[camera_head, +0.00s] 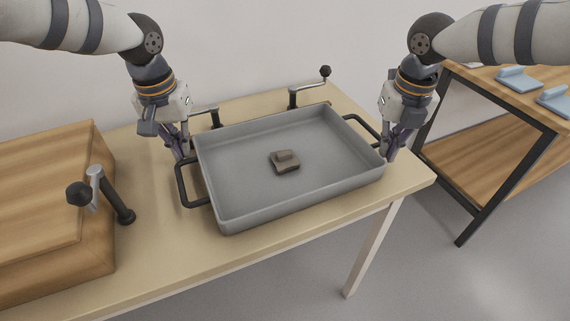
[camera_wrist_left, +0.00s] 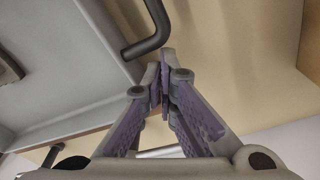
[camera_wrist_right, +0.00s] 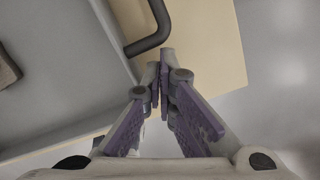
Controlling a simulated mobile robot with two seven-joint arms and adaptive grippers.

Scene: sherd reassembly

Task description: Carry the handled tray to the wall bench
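The grey handled tray (camera_head: 240,214) rests on the pale table, with a dark bar handle at each short end. A small brown sherd (camera_head: 286,165) lies inside it. My left gripper (camera_head: 184,156) points down by the rear corner of the left handle (camera_head: 181,188). In the left wrist view its fingertips (camera_wrist_left: 161,68) are together, close to the handle's bend, with no bar visible between them. My right gripper (camera_head: 387,157) is likewise at the right handle (camera_head: 360,124). In the right wrist view its fingertips (camera_wrist_right: 160,68) are together beside that handle's bend (camera_wrist_right: 155,40). Contact is unclear.
A bench with a wooden top and black frame (camera_head: 490,193) stands at the right, with blue pieces (camera_head: 518,79) on it. A wooden box (camera_head: 50,200) and a cranked lever (camera_head: 110,195) are on the table's left. Another lever (camera_head: 308,87) stands behind the tray.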

